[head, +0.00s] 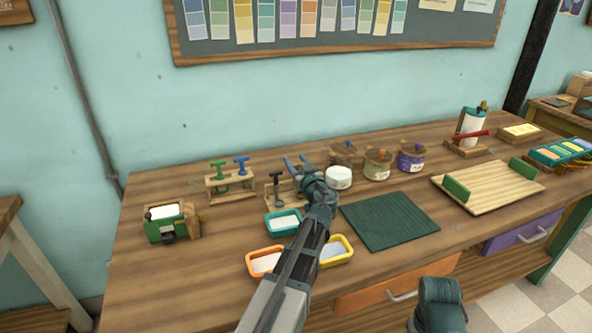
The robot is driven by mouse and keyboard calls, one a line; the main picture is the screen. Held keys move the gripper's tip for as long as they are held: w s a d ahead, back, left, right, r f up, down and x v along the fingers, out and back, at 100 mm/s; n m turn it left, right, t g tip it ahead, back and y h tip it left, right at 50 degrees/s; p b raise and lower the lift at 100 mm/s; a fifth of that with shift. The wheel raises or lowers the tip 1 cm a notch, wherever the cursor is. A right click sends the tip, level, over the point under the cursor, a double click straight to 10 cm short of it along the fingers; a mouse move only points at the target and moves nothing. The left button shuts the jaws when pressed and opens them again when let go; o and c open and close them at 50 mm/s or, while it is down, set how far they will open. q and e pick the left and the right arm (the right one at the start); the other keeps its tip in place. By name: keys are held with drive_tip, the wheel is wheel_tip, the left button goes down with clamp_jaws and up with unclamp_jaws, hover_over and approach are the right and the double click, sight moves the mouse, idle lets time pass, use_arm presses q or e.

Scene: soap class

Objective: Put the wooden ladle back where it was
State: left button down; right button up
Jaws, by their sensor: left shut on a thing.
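My left gripper (298,163) reaches over the workbench from the front, its fingers just above a small wooden stand (284,194) with a dark-handled stamp. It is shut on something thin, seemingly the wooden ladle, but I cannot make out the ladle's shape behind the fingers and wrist. Just right of the gripper stand a white tub (338,178) and a brownish pot (342,152). Beyond them are an olive pot (378,163) and a purple-labelled pot (411,158). My right gripper is not in view; only part of my right arm shows at the bottom.
A teal tray (284,233), an orange tray (249,267) and a yellow tray (347,256) lie around my left forearm. A green mat (389,221) lies bare. A wooden board (487,191) with green ends is at right. A stand with stamps (230,190) is at left.

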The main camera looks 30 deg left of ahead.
use_arm(q)
drive_tip(key=shift+f, duration=0.3)
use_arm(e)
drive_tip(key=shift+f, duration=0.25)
use_arm(q)
drive_tip(key=shift+f, duration=0.2)
drive_tip(key=shift+c, duration=1.4)
unclamp_jaws()
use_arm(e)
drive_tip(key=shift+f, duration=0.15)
use_arm(q)
drive_tip(key=shift+r, duration=0.15)
drive_tip(key=shift+s+d+r, duration=0.1)
drive_tip(key=shift+s+d, duration=0.05)
drive_tip(key=shift+d, duration=0.05)
drive_tip(key=v, duration=0.7)
